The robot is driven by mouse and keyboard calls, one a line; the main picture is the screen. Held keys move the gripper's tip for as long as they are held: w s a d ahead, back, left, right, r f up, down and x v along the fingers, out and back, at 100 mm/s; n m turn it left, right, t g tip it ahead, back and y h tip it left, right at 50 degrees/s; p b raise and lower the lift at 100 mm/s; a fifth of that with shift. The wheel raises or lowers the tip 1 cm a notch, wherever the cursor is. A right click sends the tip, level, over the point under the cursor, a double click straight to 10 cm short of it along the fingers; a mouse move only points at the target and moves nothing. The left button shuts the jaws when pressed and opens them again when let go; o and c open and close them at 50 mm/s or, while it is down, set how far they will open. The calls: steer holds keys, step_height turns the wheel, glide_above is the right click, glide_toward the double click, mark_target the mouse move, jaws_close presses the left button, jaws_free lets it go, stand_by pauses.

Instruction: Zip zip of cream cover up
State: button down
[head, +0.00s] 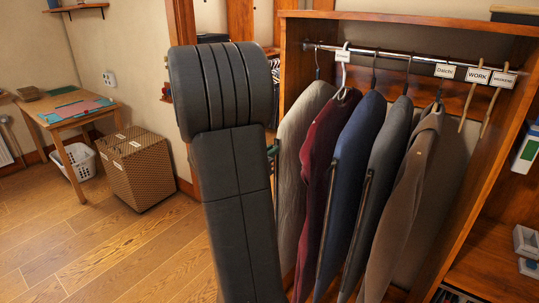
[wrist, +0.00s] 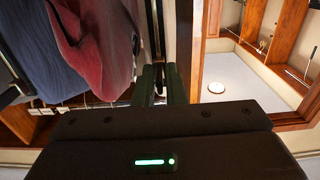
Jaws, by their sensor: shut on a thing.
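The cream cover (head: 297,135) hangs at the left end of the closet rail, a pale grey-beige garment cover beside a maroon one. My gripper (head: 273,150) shows only as dark green fingertips behind my dark arm, at the cover's left edge. In the wrist view my gripper (wrist: 163,84) has its two fingers close together at the cover's edge, shut on the zip. The zip pull itself is too small and hidden between the fingers to make out. My arm hides the lower left part of the cover in the head view.
A maroon cover (head: 318,155), a blue cover (head: 352,150), a grey cover (head: 385,150) and a brown garment (head: 408,195) hang close by on the rail (head: 395,54). A woven box (head: 141,168) and a small table (head: 72,110) stand left. The wooden floor between is clear.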

steer(key=shift+r+p, duration=0.3)
steer(key=shift+r, duration=0.55)
steer(key=c, duration=1.6)
jaws_free()
steer(key=shift+s+a+f, duration=0.1)
steer(key=shift+s+a, duration=0.1)
steer(key=b+v, duration=0.2)
steer(key=v, duration=1.1)
steer(key=shift+s+b, duration=0.15)
steer(key=shift+b, duration=0.15)
